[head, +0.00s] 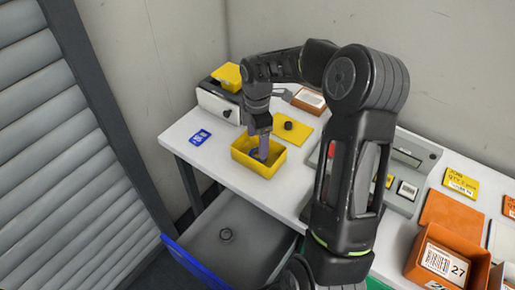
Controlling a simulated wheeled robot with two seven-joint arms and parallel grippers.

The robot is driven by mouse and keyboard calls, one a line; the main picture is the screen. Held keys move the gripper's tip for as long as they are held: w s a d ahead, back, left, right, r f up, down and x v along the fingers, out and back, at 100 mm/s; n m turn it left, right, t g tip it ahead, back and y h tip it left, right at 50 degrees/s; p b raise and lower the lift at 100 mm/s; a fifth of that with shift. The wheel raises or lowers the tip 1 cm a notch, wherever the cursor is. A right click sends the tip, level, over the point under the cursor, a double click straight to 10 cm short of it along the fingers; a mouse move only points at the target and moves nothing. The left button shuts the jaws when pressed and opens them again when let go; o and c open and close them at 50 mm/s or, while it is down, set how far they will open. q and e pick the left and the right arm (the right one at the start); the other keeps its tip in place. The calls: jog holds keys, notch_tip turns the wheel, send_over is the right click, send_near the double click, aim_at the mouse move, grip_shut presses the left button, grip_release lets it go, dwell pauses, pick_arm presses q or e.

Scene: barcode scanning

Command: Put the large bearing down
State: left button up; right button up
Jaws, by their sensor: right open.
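My right gripper (261,155) reaches down into the yellow bin (268,172) on the white table, with its fingertips inside the bin. It is open. A small dark, bluish shape shows beside the fingers in the bin; it may be a bearing, but the fingers and bin wall hide most of it. I cannot tell which one is the large bearing. My left gripper is not in view.
A white box (218,104) and a blue tag (200,136) are to the left. An orange bin (446,258) with a barcode label stands at the right. My right arm covers the table's middle.

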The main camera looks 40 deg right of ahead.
aim_at(257, 154)
notch_tip(257, 154, up, 7)
dwell(0.3)
